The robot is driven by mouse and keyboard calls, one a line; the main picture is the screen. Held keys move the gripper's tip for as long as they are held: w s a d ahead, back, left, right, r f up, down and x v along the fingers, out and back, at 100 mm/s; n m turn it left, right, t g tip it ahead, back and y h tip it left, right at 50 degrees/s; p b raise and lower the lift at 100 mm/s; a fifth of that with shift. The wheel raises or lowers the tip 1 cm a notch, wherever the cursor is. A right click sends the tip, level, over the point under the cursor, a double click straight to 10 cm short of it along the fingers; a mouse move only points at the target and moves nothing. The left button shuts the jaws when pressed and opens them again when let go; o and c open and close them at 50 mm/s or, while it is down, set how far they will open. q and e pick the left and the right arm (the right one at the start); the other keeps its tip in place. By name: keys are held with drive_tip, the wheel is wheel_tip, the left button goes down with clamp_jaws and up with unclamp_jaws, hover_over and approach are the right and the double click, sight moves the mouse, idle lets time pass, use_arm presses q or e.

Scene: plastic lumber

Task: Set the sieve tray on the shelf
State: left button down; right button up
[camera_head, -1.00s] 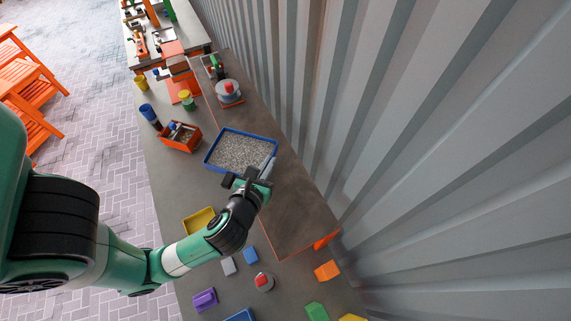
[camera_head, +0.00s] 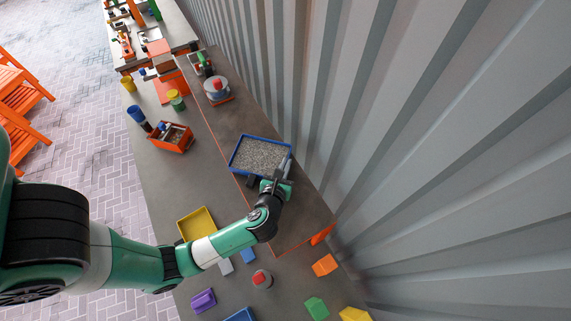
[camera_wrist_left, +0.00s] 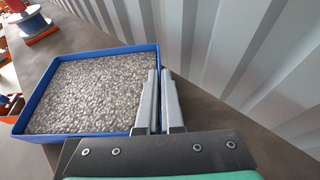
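The sieve tray (camera_head: 262,137) is blue-rimmed and full of grey granules. In the head view it is over the dark, orange-edged shelf (camera_head: 290,215) along the wall; its lower left corner is close to the shelf's front edge. I cannot tell whether it touches the shelf. My left gripper (camera_head: 282,175) is at the tray's near right corner. In the left wrist view the gripper (camera_wrist_left: 160,100) has its fingers close together on either side of the tray's right wall (camera_wrist_left: 90,52). My right gripper is not in view.
A grey-and-red round item (camera_head: 217,88) stands farther along the shelf. An orange bin (camera_head: 172,138) and a yellow tray (camera_head: 197,223) sit on the lower bench. Several coloured blocks lie at the near end. The corrugated wall (camera_head: 420,150) rises close on the right.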

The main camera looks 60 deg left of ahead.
use_arm(q)
drive_tip(key=shift+f, duration=0.1)
drive_tip(key=c, duration=1.5)
unclamp_jaws()
drive_tip(key=o, duration=0.4)
drive_tip(key=shift+d+r, duration=0.1)
drive_tip(key=shift+r, duration=0.1)
drive_tip(key=v, duration=1.1)
drive_tip(key=shift+s+d+r, duration=0.1)
drive_tip(key=shift+s+d, duration=0.2)
